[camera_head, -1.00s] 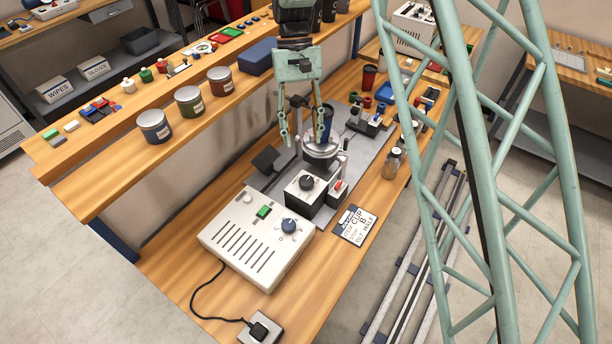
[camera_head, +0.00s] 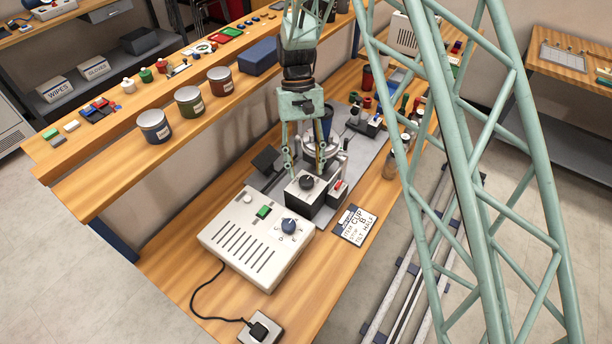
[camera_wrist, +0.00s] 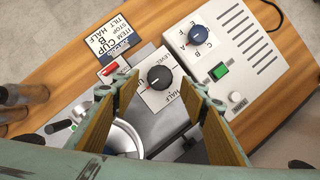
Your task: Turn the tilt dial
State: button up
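The tilt dial is a black round knob (camera_head: 306,182) on a white plate on top of a dark box. In the wrist view the knob (camera_wrist: 159,77) sits between my fingers, with "LEVEL" and "HALF" printed around it. A small red mark seems to show at its lower left side. My gripper (camera_head: 304,171) points down over the box, its fingers spread on either side of the knob. It is open and empty, and the wrist view (camera_wrist: 155,83) shows a gap between each finger and the knob. Contact is not visible.
A white control box (camera_head: 257,240) with a blue dial and green button stands beside the dial box. A red switch (camera_wrist: 110,68) sits close by. A card (camera_head: 355,225) reading "CUP B" and "TILT HALF" lies alongside. A round metal fixture (camera_wrist: 118,138) is behind.

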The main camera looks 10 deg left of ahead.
aim_at(306, 180)
jog(key=shift+x, duration=1.75)
jog(key=c, duration=0.8)
jog(key=shift+c, duration=0.2)
